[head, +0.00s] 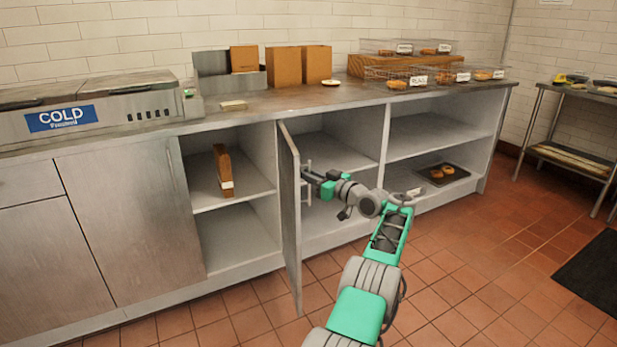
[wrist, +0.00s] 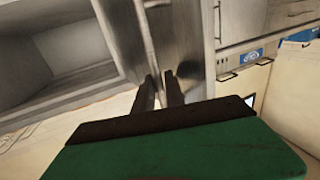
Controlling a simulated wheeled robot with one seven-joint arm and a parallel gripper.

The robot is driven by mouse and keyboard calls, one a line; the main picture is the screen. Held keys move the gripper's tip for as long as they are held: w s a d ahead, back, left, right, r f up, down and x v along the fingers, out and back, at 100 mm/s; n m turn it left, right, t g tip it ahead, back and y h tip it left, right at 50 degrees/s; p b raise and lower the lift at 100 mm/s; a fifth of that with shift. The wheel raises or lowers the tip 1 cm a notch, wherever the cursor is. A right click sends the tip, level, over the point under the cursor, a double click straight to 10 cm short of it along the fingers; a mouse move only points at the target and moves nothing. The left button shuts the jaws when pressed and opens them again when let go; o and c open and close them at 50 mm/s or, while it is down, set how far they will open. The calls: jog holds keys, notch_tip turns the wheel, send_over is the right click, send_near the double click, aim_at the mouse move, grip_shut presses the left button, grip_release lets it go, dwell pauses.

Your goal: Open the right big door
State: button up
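The right big door (head: 290,220) is a grey panel that stands swung out from the counter, roughly square to its front. It is hinged on its right side, so its outer face is turned to the right. A bar handle (head: 308,191) is on that face. My gripper (head: 307,174) is at the handle's upper part, on the right side of the door. In the wrist view, the two dark fingers (wrist: 160,82) point at the door and have a narrow gap between them.
The left big door (head: 125,220) is closed. The opened compartment has a shelf with a brown upright item (head: 222,170). Open shelves with a dark tray (head: 441,175) lie to the right. Tiled floor (head: 225,300) in front of the opened compartment is clear.

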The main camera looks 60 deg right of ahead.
jog(key=o, duration=0.3)
jog(key=shift+f, duration=0.1)
jog(key=shift+p+v, duration=0.6)
jog(key=shift+v, duration=3.35)
